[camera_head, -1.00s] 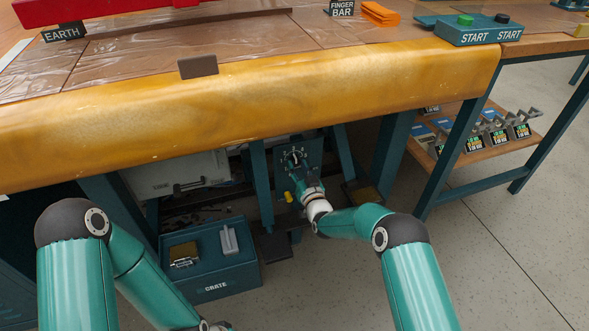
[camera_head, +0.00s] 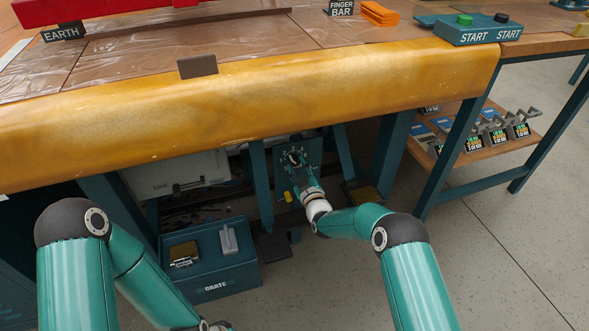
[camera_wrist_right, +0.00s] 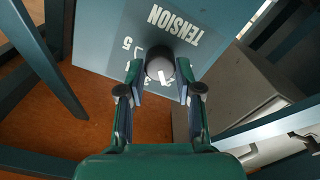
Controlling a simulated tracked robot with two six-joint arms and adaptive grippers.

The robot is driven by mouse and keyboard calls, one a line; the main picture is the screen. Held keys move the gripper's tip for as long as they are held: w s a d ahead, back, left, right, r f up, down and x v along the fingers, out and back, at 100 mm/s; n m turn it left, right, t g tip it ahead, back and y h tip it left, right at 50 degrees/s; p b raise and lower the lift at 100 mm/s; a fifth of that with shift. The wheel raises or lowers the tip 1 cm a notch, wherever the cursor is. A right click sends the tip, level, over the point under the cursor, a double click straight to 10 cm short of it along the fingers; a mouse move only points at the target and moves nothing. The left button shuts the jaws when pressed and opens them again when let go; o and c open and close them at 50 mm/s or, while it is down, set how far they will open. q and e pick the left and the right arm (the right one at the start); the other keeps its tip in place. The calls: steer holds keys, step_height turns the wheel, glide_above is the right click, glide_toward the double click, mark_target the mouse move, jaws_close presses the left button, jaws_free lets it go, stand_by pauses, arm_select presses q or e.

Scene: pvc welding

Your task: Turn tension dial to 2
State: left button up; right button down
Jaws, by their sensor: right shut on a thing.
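The tension dial (camera_wrist_right: 159,68) is a dark round knob with a white pointer mark, on a blue-grey panel (camera_wrist_right: 100,35) lettered TENSION. In the right wrist view the mark slants downward, toward the gripper. A 5 shows at the dial's upper left; the numbers beside and below it are partly hidden by the fingers, so I cannot read the setting. My right gripper (camera_wrist_right: 160,80) is shut on the dial, one finger on each side. In the head view my right gripper (camera_head: 295,162) is at the panel under the bench.
The yellow bench edge (camera_head: 240,103) overhangs the panel. Teal bench legs (camera_head: 261,185) stand close to the right gripper. A blue crate (camera_head: 212,285) sits on the floor to the left, and a grey case (camera_head: 175,176) is under the bench. Open floor lies at the right.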

steer(key=shift+s+a+f+n, duration=0.2)
steer(key=shift+a+n, duration=0.25)
steer(key=shift+n, duration=0.25)
steer(key=c, duration=0.8)
jaws_free()
steer(key=shift+c, duration=0.2)
steer(key=shift+o, duration=0.4)
steer(key=shift+d+r, duration=0.1)
steer(key=shift+d, duration=0.1)
steer(key=shift+w, duration=0.1)
steer(key=shift+d, duration=0.15)
steer(key=shift+s+d, duration=0.2)
steer(key=shift+s, duration=0.35)
steer(key=v, duration=1)
steer(key=shift+s, duration=0.45)
